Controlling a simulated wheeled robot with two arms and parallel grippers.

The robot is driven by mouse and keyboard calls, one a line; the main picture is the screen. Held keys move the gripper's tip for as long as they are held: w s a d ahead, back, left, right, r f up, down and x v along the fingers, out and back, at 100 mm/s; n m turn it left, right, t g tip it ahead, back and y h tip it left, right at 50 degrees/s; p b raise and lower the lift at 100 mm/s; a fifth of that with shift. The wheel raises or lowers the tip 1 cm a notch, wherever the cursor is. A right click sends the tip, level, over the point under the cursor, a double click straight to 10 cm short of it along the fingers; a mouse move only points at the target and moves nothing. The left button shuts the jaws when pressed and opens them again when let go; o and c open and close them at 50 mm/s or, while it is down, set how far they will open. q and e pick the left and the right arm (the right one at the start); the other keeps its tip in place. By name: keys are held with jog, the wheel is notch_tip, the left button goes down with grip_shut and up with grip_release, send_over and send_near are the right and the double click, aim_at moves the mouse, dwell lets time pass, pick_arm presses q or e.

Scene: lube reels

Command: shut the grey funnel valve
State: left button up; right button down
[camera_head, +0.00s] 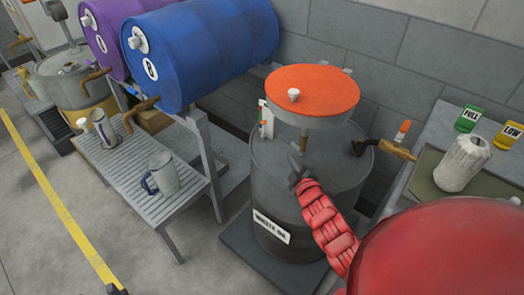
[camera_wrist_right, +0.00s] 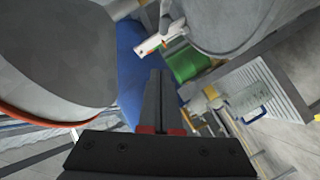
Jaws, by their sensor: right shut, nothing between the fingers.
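The funnel stands over the waste oil drum (camera_head: 275,210), with an orange disc (camera_head: 325,92) on top and a grey rim (camera_head: 310,122). A brown stem (camera_head: 304,142) runs down from it. A small orange-tipped piece (camera_head: 264,124) shows at its left. I cannot tell which part is the valve handle. In the right wrist view the grey funnel (camera_wrist_right: 62,50) fills the left, and a white piece with an orange mark (camera_wrist_right: 155,42) lies beyond my fingertips. My right gripper (camera_head: 296,174) is shut and empty, just below the funnel, near the drum top. My left gripper is out of view.
Blue (camera_head: 215,50) and purple (camera_head: 105,20) drums lie on a rack at left. A slatted bench (camera_head: 172,208) bears a jug (camera_head: 160,175). A white container (camera_head: 462,163) stands on the right bench.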

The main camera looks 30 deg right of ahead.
send_near(282, 138)
jog(key=w, duration=0.5)
jog(key=shift+w+d+f, duration=0.25)
jog(key=shift+d+f, duration=0.25)
jog(key=shift+d, duration=0.2)
